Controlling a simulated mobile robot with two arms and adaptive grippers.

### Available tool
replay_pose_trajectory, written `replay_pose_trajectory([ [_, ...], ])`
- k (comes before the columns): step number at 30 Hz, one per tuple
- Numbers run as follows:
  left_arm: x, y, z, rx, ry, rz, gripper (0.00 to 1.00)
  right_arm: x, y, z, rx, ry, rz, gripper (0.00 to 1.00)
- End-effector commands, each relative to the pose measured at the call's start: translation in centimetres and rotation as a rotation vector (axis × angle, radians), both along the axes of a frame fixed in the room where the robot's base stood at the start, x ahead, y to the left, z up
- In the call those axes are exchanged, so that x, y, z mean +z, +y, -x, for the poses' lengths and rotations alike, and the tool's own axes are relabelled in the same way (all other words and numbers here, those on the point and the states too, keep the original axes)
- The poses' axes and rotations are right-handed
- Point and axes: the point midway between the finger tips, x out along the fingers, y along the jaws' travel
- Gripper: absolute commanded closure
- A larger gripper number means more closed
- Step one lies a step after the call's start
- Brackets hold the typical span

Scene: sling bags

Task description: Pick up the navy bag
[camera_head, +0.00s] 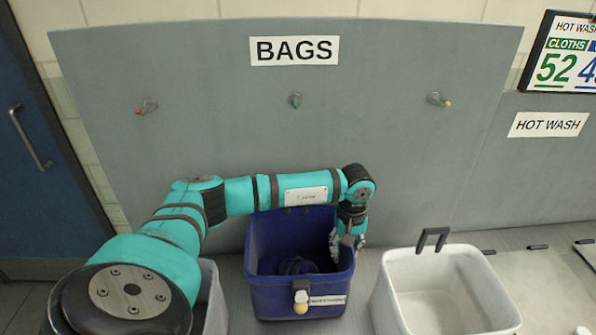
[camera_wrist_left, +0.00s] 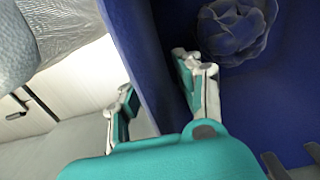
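The navy bag (camera_head: 272,298) stands open-topped on the counter below the BAGS sign, with a dark blue crumpled bundle (camera_head: 297,266) inside. The bundle also shows in the left wrist view (camera_wrist_left: 236,30). My left gripper (camera_head: 347,242) points down at the bag's right wall. In the left wrist view the gripper (camera_wrist_left: 155,74) is open, one finger inside the bag and the other outside, with the navy wall (camera_wrist_left: 138,50) between them. A gap shows between the outer finger and the wall. My right gripper is not in view.
A white bin (camera_head: 447,275) with a dark handle stands right of the bag. Another pale bin (camera_head: 214,310) stands at its left, partly behind my arm. Three pegs stick out of the grey back panel (camera_head: 380,150). A pale knob (camera_head: 301,296) is on the bag's front.

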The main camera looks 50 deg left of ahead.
Motion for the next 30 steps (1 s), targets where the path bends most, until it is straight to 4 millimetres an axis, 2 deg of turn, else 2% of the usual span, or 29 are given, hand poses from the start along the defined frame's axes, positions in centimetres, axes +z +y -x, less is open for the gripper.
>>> replay_pose_trajectory([
  [4, -1.2, -0.1, 0.0, -0.001, 0.0, 0.0, 0.65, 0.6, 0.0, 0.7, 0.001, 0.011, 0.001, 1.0],
  [11, -1.4, -0.1, 0.0, -0.001, -0.001, 0.0, 0.65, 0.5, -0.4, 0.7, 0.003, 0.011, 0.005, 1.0],
  [19, -1.4, -0.1, 0.0, -0.001, -0.001, 0.0, 1.0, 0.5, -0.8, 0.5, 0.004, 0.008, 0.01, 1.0],
  [30, -1.3, 0.0, -0.1, 0.0, -0.003, 0.0, 1.0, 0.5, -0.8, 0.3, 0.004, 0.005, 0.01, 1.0],
])
